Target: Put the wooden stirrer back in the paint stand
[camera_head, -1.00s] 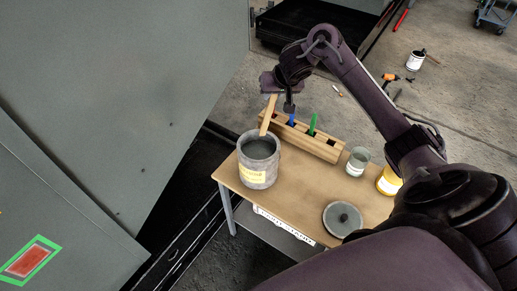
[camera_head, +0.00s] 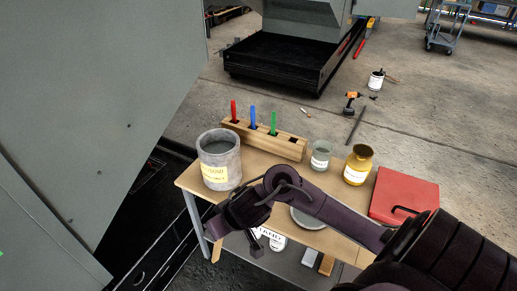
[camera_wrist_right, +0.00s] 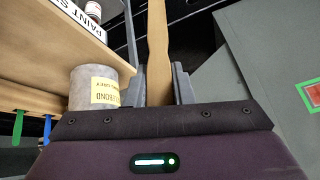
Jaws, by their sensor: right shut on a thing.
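The wooden stirrer (camera_wrist_right: 158,45) is held between the fingers of my right gripper (camera_wrist_right: 160,85), which is shut on it. In the head view my right gripper (camera_head: 238,222) is at the table's front left corner, nearer than the grey pot (camera_head: 220,160). The stirrer's end (camera_head: 217,250) hangs below it there. A wooden rack (camera_head: 270,141) stands behind the pot, with red, blue and green handles upright in it and a dark open slot near its right end. In the right wrist view a sign (camera_wrist_right: 80,15) beginning "PAINT S" is on the table edge. My left gripper is not in view.
On the wooden table (camera_head: 195,180) stand a grey-green cup (camera_head: 321,156), a yellow jar (camera_head: 357,165) and a red case (camera_head: 404,195). A round lid (camera_head: 306,218) is partly hidden behind my arm. A large grey panel (camera_head: 90,90) stands close on the left.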

